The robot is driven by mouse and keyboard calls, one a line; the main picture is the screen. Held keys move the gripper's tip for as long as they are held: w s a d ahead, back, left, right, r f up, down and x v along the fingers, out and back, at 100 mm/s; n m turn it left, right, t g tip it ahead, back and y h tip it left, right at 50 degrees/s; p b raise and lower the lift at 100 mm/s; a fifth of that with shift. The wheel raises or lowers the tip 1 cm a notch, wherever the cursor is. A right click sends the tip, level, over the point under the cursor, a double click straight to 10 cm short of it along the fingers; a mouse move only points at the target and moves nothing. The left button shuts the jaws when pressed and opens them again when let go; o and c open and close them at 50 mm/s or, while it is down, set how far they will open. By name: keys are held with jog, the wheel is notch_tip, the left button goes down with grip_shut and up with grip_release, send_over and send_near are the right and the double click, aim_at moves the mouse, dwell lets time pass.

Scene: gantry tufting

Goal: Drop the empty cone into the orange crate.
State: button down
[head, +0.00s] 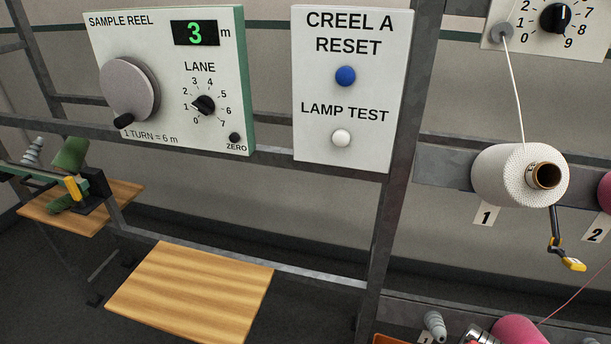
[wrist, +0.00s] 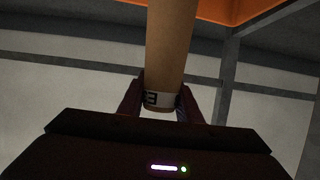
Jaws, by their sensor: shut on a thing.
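In the wrist view my gripper (wrist: 160,100) is shut on a brown cardboard cone (wrist: 170,45). The cone is bare of yarn and has a white label with a dark mark, perhaps a 3, at the end between the fingers. Its other end runs out of the top of the picture. The orange crate (wrist: 225,9) shows at the top of the wrist view, beyond the cone; how far apart they are I cannot tell. In the head view only a small orange edge (head: 390,339), likely the crate's, shows at the bottom. I cannot make out my gripper there.
A white yarn cone (head: 505,177) sits on the creel at position 1, with a yellow-tipped lever (head: 573,264) below. A pink cone (head: 520,331) and grey cones (head: 434,324) are at the bottom right. Grey frame bars cross both views. A wooden shelf (head: 190,290) is bare.

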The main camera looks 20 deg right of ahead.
jog(key=shift+f, duration=0.7)
jog(key=c, duration=1.2)
grip_release()
jog(key=shift+s, duration=0.1)
jog(key=v, duration=1.3)
jog(key=shift+s, duration=0.25)
jog(key=shift+a, duration=0.1)
jog(key=shift+s, duration=0.1)
